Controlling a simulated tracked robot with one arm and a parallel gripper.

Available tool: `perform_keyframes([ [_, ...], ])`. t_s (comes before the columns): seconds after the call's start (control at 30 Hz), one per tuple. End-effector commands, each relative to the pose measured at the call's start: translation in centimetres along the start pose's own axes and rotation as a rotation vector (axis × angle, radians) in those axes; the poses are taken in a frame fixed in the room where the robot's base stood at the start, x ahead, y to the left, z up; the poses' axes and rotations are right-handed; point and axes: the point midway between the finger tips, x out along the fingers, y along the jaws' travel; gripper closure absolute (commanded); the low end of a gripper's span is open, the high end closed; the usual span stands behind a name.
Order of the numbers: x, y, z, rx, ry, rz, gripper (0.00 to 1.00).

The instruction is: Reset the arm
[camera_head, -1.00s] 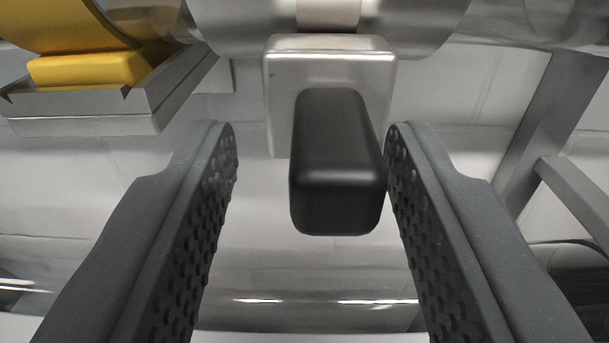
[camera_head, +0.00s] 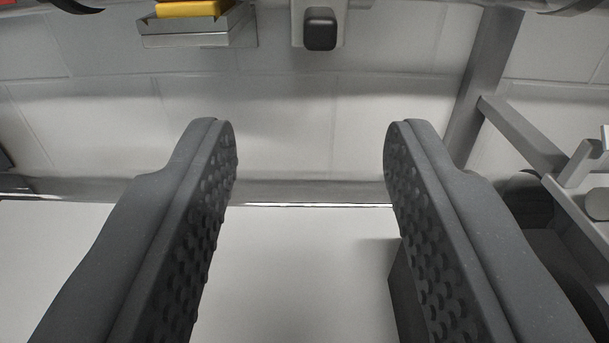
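My gripper (camera_head: 308,150) is open and empty, with its two dark grey studded fingers apart at the left and right of the view. A black rounded knob or handle (camera_head: 320,30) on a metal block shows at the top middle, beyond the fingertips and apart from them. The pipework it belongs to is mostly cut off by the top edge.
A yellow part on a metal bracket (camera_head: 197,32) is at the top left. A grey metal frame (camera_head: 515,135) stands at the right, near the right finger. A tiled wall (camera_head: 290,105) lies behind, above a bare pale floor (camera_head: 285,270). The space between the fingers is clear.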

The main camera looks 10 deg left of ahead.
Motion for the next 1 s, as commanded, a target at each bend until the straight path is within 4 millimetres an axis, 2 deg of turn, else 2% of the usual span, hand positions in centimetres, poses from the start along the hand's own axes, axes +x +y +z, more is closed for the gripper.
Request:
perform_keyframes([
  [0.33, 0.0, 0.1, -0.1, -0.001, -0.001, 0.001, 0.60],
  [0.47, 0.6, 0.2, -1.9, -0.022, -0.003, 0.015, 0.60],
  [0.57, 1.5, 0.6, -5.9, -0.059, -0.006, 0.048, 0.60],
  [0.77, 2.6, 1.3, -16.7, -0.123, -0.035, 0.147, 0.60],
  [0.8, 2.6, 1.3, -19.2, -0.132, -0.038, 0.166, 0.60],
  [0.87, 2.2, 1.4, -22.3, -0.134, -0.051, 0.195, 0.60],
  [1.0, 0.7, 0.8, -30.3, -0.133, -0.071, 0.247, 0.60],
])
